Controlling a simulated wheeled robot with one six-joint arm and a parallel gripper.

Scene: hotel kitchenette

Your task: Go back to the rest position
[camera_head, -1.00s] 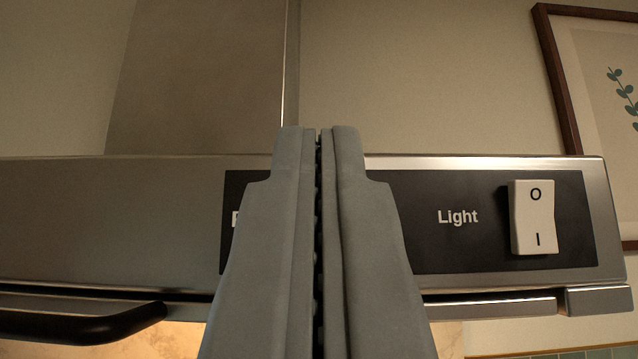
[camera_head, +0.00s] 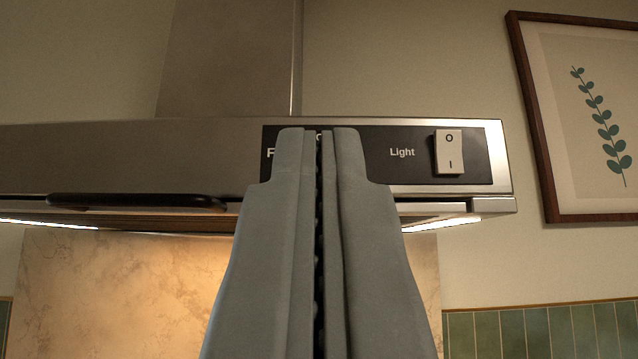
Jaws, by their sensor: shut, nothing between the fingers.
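My gripper (camera_head: 319,135) points up and forward in the middle of the view. Its two grey fingers are shut against each other with nothing between them. Behind it is the steel range hood (camera_head: 130,150), with a black control panel (camera_head: 405,176) partly hidden by the fingers. A white rocker switch (camera_head: 449,151), marked O above and I below, sits on the panel right of the word "Light". The gripper appears apart from the hood and the switch.
A black handle (camera_head: 135,201) runs along the hood's lower front edge. Lit strips show under the hood, above a marbled backsplash (camera_head: 130,290). A framed leaf picture (camera_head: 553,120) hangs at the right, above green tiles (camera_head: 545,332). The hood's chimney (camera_head: 230,55) rises behind.

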